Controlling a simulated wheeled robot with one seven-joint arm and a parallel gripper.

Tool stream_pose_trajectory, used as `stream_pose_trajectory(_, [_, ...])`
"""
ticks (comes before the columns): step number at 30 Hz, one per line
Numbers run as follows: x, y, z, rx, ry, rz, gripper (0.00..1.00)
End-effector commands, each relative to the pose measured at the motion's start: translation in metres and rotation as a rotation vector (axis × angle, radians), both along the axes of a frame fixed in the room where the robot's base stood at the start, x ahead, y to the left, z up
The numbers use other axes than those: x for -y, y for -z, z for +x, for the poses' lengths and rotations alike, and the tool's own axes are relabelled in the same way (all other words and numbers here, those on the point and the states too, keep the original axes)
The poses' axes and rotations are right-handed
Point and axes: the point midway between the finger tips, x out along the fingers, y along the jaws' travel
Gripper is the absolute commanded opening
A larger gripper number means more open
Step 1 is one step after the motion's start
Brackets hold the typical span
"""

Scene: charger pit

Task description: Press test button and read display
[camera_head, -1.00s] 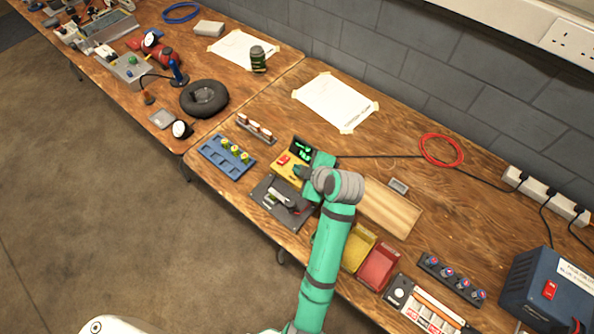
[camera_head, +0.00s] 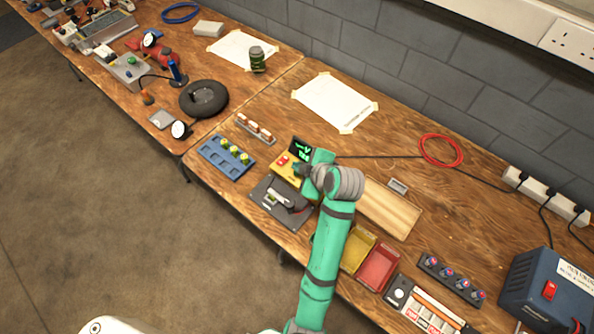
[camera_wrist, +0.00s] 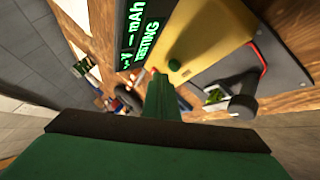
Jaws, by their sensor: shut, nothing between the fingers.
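The yellow tester (camera_head: 284,172) stands on the bench with a red patch on its top. Its dark display (camera_head: 301,150) is lit with green characters. In the wrist view the display (camera_wrist: 137,30) reads "V", "mAh" and "TESTING", with dashes before the units; its top is cut off. My wrist hides part of the tester in the head view.
A dark grey device (camera_head: 280,203) with a black knob sits in front of the tester. A blue tray (camera_head: 225,157) with yellow-green pieces is to the left. A wooden board (camera_head: 390,208), yellow bin (camera_head: 360,247) and red bin (camera_head: 378,267) are to the right.

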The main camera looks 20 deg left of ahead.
Motion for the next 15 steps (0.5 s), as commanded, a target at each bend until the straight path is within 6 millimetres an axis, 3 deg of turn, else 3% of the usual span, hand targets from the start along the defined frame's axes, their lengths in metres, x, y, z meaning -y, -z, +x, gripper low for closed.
stream_pose_trajectory(7, [0.0,-0.004,0.0,0.002,-0.001,0.0,0.0])
stream_pose_trajectory(15, [0.0,-0.027,0.0,0.004,-0.001,0.0,0.0])
